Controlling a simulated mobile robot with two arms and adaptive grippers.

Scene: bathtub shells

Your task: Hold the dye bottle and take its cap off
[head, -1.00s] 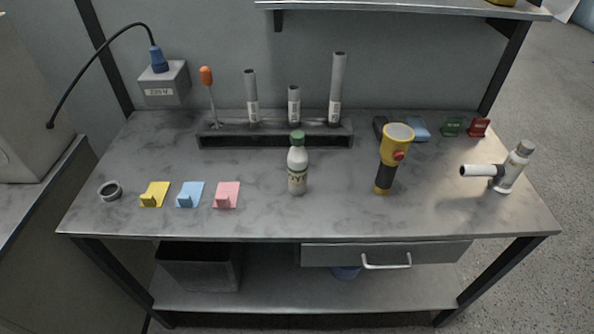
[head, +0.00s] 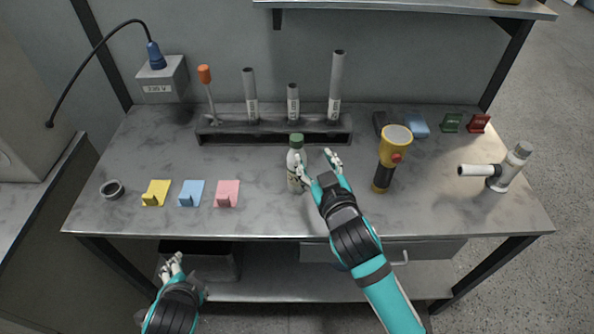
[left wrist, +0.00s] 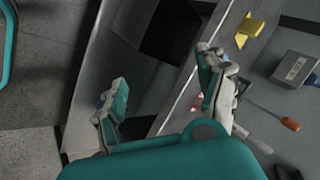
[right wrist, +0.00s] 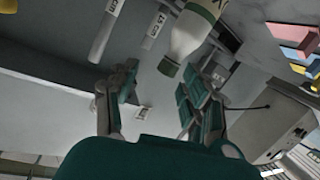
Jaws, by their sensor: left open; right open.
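The dye bottle (head: 294,180) stands upright on the grey table, white with a green cap (head: 296,140). My right gripper (head: 316,160) is open beside it, on its right; one finger overlaps the bottle's right side in the head view, and I cannot tell whether they touch. In the right wrist view the bottle (right wrist: 188,34) shows upside down, neck end near the open fingers (right wrist: 160,84). My left gripper (head: 172,266) is open and empty in front of the table's front edge, away from the bottle.
Yellow, blue and pink (head: 227,193) hooks and a ring (head: 112,189) lie left. A rack (head: 275,140) with tubes and a screwdriver stands behind. A white pipe fitting (head: 510,168) is far right.

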